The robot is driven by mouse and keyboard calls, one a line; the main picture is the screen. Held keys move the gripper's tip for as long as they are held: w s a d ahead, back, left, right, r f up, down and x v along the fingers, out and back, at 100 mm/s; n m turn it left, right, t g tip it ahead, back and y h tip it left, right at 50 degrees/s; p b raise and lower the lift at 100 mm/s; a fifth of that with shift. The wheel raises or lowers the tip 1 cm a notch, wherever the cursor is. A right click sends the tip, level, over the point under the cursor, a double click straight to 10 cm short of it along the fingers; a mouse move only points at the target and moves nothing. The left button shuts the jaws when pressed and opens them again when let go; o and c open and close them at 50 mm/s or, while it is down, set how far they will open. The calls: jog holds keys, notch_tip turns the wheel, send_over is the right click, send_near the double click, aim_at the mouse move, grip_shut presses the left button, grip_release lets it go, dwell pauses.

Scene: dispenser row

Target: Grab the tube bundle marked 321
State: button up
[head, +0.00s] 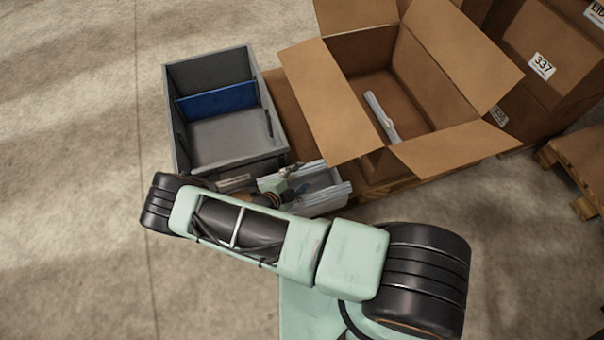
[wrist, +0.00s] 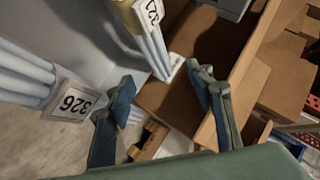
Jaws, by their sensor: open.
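In the wrist view my gripper (wrist: 160,77) is open, its two blue-grey fingers spread apart with nothing between them. A bundle of white tubes (wrist: 157,52) comes down from the top of that view, ahead of the fingertips. Its tag (wrist: 150,13) is cut by the frame edge, and I cannot read the whole number. A second white tube bundle (wrist: 22,75) lies at the left, outside the left finger, with a tag reading 326 (wrist: 72,103). In the head view my arm hides most of the gripper, near the pale tube holders (head: 318,190).
A grey bin (head: 225,142) with a blue divider (head: 217,101) stands left. An open cardboard box (head: 342,120) stands behind the holders, with a pale tube bundle (head: 381,115) inside. A closed box tagged 337 (head: 541,66) is at the right. The floor at left is clear.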

aim_at(316, 167)
jog(key=b+x, duration=0.1)
jog(key=x, duration=0.4)
jog(key=shift+s+f, duration=0.2)
jog(key=shift+f, duration=0.05)
jog(key=b+x, duration=0.1)
jog(key=x, duration=0.2)
jog(key=b+x, duration=0.1)
jog(key=x, duration=0.2)
jog(key=shift+s+d+r, duration=0.1)
jog(key=shift+d+r, duration=0.05)
jog(key=shift+d, duration=0.1)
jog(key=shift+c, duration=0.2)
jog(key=shift+r, duration=0.1)
jog(key=c, duration=1.3)
